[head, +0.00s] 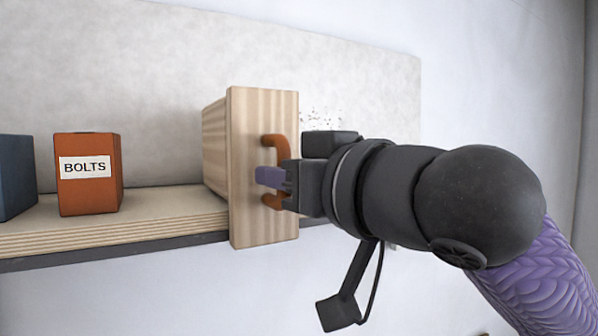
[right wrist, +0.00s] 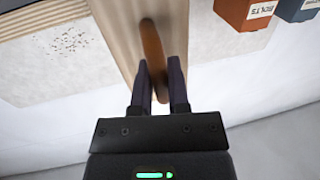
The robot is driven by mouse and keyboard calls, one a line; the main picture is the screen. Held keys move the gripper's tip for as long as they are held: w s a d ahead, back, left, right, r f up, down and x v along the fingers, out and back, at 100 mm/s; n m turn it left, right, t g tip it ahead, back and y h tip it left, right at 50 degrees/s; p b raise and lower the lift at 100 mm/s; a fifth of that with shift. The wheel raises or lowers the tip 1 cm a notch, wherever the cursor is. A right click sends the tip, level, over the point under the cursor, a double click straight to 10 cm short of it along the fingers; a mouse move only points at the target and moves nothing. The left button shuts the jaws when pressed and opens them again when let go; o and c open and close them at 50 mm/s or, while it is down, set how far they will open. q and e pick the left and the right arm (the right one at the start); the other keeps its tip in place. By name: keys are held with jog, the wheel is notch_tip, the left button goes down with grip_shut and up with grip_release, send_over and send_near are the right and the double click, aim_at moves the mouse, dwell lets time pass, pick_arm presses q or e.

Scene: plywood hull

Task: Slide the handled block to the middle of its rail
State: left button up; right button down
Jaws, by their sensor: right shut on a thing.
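My left gripper is not in view.
An orange box labelled BOLTS (head: 90,190) stands on the shelf (head: 160,222) left of the block, with bare shelf between them. A dark blue box (head: 15,178) is farther left. A grey speckled panel (head: 370,90) covers the wall behind.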

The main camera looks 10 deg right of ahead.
jog(key=shift+a, duration=0.1)
jog(key=c, duration=0.6)
grip_release()
jog(key=shift+c, duration=0.2)
jog(key=b+v, duration=0.3)
jog(key=v, duration=0.7)
jog(key=shift+b, duration=0.3)
